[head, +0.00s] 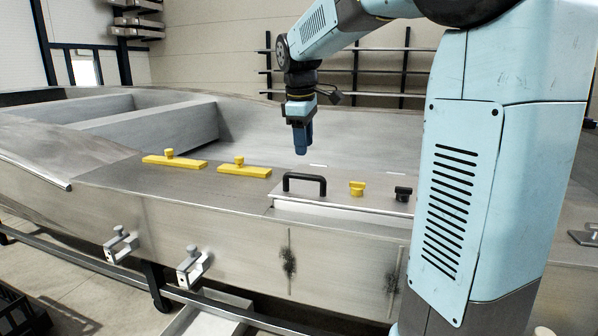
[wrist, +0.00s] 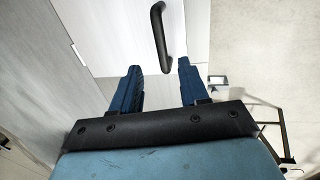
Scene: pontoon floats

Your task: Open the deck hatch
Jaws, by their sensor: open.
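The deck hatch (head: 330,194) is a flat grey metal lid on the boat's deck, lying flat and closed. Its black bar handle (head: 304,177) stands at the left end of the lid. The handle also shows at the top of the wrist view (wrist: 161,38). My gripper (head: 301,151) points down above the handle, apart from it in the head view. In the wrist view my gripper (wrist: 160,66) is open and empty, and the handle's lower end appears between the fingertips. A yellow knob (head: 357,188) and a black knob (head: 403,193) are on the lid to the right of the handle.
Two yellow bars with knobs, one on the left (head: 174,161) and one nearer the hatch (head: 244,170), lie on the deck. Two clamp brackets (head: 120,244) (head: 192,264) stick out from the hull side. A dark rack (head: 380,70) stands behind the boat. The air around the gripper is clear.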

